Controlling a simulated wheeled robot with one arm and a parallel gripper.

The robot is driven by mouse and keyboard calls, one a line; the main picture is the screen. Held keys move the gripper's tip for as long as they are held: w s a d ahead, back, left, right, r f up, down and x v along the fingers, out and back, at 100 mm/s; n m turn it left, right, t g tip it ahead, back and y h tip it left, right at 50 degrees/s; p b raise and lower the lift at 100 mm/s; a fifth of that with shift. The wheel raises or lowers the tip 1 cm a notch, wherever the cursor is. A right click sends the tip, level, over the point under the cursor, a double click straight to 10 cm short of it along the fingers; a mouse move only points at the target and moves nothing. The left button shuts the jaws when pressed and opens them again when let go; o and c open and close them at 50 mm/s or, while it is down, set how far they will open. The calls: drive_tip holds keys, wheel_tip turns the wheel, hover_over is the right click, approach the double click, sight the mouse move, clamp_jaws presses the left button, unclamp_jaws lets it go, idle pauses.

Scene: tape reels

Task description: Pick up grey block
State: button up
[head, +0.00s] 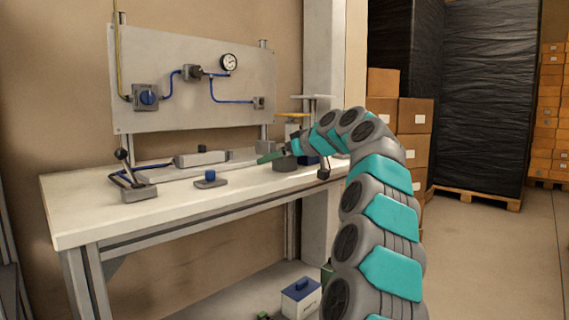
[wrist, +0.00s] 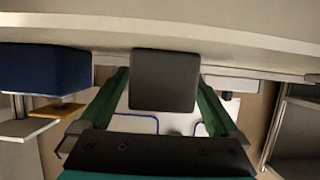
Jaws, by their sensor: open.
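The grey block (wrist: 165,80) is dark and square-faced in the wrist view, between the two green fingers of my gripper (wrist: 163,72). Gaps show on both sides of it, so the fingers stand apart from it. In the head view my gripper (head: 271,157) is low over the right part of the workbench, its green fingers pointing left. A grey piece (head: 285,164) shows just below it on the bench, partly covered by the gripper; it seems to be the same block. My gripper is open.
A blue block (wrist: 45,70) lies close to one finger in the wrist view. On the white workbench (head: 130,220) stand a blue-knobbed piece (head: 210,179), a lever fixture (head: 130,180) and a grey cylinder unit (head: 200,157). A panel with a gauge (head: 229,62) stands behind.

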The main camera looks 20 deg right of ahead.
clamp_jaws()
idle(0.7)
drive_tip(key=shift+r, duration=0.2)
